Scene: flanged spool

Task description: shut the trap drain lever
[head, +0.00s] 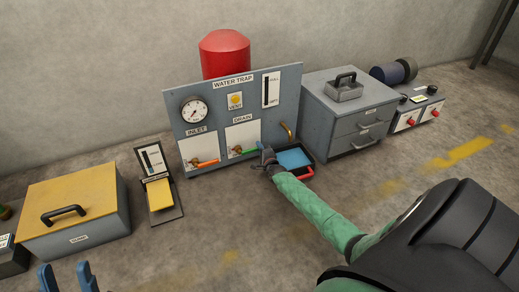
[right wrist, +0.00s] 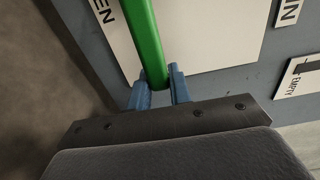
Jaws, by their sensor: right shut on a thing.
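The green drain lever (head: 248,151) is on the white DRAIN plate (head: 242,136) of the grey water trap panel, pointing right and roughly level. My right gripper (head: 265,157) is at the lever's free end. In the right wrist view the green bar (right wrist: 142,40) runs down between the blue fingers of my right gripper (right wrist: 159,86), which is shut on its end. Part of an "OPEN" label shows left of the bar. In the head view my left gripper (head: 67,276) is at the lower left, fingers apart, nothing between them.
An orange inlet lever (head: 207,163) is left of the drain lever. A dark tray holding blue liquid (head: 295,158) sits below a brass spout (head: 288,132). A grey drawer cabinet (head: 350,119) stands to the right, a yellow-topped box (head: 75,205) to the left. Open floor lies in front.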

